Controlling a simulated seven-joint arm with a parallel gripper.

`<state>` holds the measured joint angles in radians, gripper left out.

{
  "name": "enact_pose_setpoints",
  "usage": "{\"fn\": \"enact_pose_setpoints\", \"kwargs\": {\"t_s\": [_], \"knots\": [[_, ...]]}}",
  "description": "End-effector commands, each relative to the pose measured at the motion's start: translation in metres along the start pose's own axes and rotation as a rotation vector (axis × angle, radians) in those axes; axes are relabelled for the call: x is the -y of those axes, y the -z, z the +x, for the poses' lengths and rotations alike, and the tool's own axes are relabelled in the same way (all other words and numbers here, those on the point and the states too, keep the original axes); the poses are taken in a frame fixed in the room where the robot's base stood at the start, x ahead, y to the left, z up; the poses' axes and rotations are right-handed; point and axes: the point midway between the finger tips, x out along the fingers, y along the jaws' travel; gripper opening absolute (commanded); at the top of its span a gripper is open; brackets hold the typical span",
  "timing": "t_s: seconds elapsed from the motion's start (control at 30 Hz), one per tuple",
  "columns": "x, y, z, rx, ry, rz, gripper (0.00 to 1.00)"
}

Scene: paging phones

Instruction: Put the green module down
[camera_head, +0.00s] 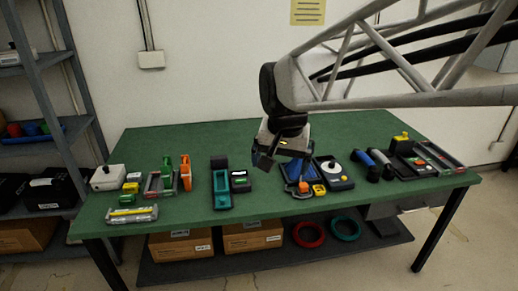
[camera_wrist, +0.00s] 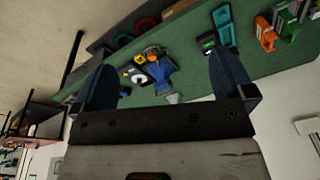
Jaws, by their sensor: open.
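I cannot tell which is the task's green module.
A teal holder (camera_head: 221,186) stands left of the dark module. An orange piece (camera_head: 303,188), a yellow block (camera_head: 319,190) and a dial box (camera_head: 333,172) crowd the area by my gripper. The green table (camera_head: 200,140) is clear along the back.

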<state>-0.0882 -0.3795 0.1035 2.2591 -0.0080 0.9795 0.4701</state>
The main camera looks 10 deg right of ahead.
Motion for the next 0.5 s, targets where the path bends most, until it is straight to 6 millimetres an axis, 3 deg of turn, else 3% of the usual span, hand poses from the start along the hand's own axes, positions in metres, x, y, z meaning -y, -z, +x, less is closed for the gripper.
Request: {"fn": "enact_pose_setpoints", "kwargs": {"t_s": [0.2,0.5], "knots": [[-0.041,-0.050,0.004,-0.022,0.001,-0.126,1.00],[-0.085,-0.112,0.019,-0.048,-0.004,-0.292,1.00]]}}
